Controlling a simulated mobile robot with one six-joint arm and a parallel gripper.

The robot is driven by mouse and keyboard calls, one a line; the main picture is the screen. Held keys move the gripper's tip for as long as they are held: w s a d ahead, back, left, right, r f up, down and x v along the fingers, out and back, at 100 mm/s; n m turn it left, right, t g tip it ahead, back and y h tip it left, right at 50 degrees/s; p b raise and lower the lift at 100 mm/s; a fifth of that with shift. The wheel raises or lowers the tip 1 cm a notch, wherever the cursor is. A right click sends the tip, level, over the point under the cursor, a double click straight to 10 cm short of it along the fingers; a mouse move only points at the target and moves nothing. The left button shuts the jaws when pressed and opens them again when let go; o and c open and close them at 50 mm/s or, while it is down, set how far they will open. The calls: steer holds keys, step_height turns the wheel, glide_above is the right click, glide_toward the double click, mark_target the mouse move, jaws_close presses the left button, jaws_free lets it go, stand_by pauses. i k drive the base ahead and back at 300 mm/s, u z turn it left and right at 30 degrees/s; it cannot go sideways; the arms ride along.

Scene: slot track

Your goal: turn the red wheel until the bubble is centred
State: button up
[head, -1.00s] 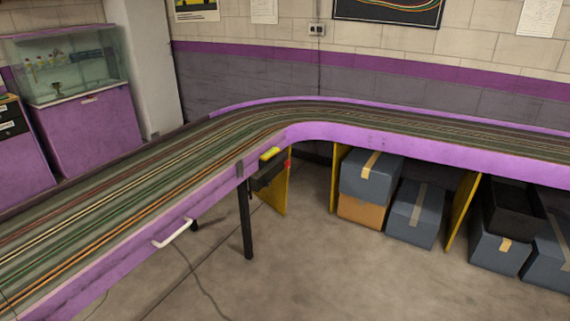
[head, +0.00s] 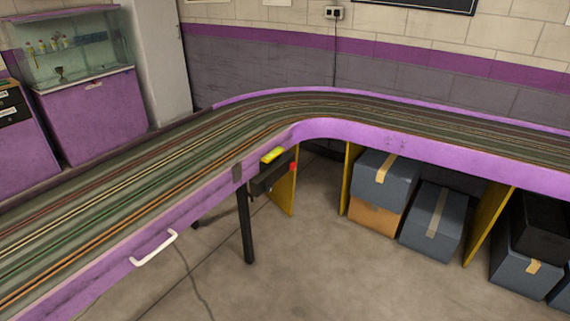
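A small red wheel (head: 293,167) shows at the right end of a dark box under the track table's inner edge, near the bend. A yellow level (head: 273,155) sits on top of that dark box, against the purple side of the table. The bubble in it is too small to make out from here. My gripper is not in view.
The slot track table (head: 150,250) runs from the lower left, bends, and goes right. A black leg (head: 246,225) stands below the level, and a white handle (head: 154,248) juts from the table side. The floor (head: 320,270) in front is clear.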

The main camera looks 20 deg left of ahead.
mark_target(293, 165)
steer(key=u, duration=0.35)
steer(key=i, duration=0.75)
steer(key=u, duration=1)
steer(key=i, duration=1)
steer(key=u, duration=0.6)
